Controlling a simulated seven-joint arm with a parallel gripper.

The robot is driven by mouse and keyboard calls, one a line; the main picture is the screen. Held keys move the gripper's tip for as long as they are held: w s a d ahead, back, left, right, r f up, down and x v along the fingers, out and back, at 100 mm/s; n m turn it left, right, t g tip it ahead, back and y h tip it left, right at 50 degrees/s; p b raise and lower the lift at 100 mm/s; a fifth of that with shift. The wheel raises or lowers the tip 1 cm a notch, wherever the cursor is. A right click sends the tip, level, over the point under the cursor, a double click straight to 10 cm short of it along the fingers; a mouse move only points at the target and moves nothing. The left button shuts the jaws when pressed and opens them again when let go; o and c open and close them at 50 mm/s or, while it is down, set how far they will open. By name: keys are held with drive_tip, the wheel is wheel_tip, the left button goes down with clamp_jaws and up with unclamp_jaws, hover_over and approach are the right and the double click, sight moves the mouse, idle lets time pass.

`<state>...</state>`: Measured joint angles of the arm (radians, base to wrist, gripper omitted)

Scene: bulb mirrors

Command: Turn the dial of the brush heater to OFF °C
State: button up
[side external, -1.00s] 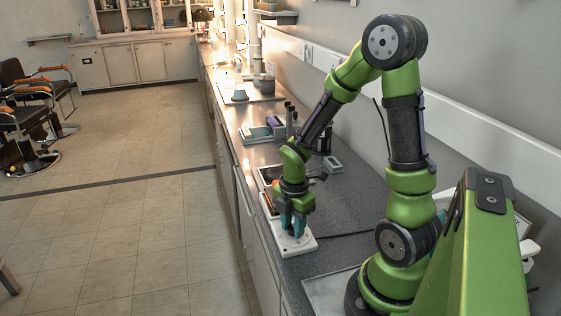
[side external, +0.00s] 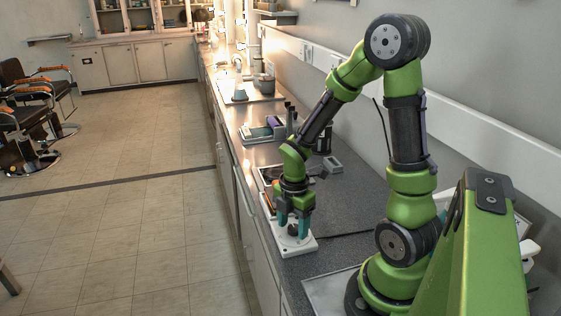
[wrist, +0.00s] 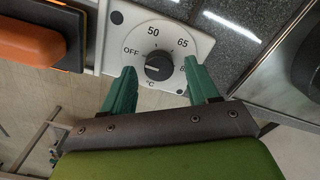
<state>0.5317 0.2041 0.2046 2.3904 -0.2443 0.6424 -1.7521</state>
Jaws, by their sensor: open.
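The brush heater's white dial plate (wrist: 205,40) shows in the wrist view with OFF, 50, 65 and a partly covered 80 mark, plus °C. Its round black dial (wrist: 158,66) carries a pale bar lying nearly level; which end is the pointer is hard to tell, though its left end faces roughly toward OFF. My gripper (wrist: 159,68) is open, with one teal finger on each side of the dial and a visible gap to both. In the side view my gripper (side external: 292,230) is above the white plate (side external: 298,247), and the dark dial (side external: 292,231) shows between the fingers.
An orange block on a dark base (wrist: 35,42) lies left of the plate in the wrist view. In the side view, a teal and white holder (side external: 262,131) and a tray with cups (side external: 250,92) stand farther back. The grey counter (side external: 345,205) right of the plate is mostly clear.

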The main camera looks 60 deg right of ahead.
sight(292, 227)
wheel_tip(292, 227, up, 16)
drive_tip(key=shift+r, duration=0.25)
idle(0.3)
drive_tip(key=s+a+r+m+t+y, duration=0.1)
drive_tip(key=a+r+m+t, duration=0.1)
drive_tip(key=a+m, duration=0.4)
drive_tip(key=s+a+r+m+t+y, duration=0.1)
drive_tip(key=a+m+t, duration=0.4)
drive_tip(key=m, duration=0.8)
drive_tip(key=shift+s+a+r, duration=0.15)
drive_tip(key=shift+a+r, duration=0.5)
drive_tip(key=shift+r, duration=0.1)
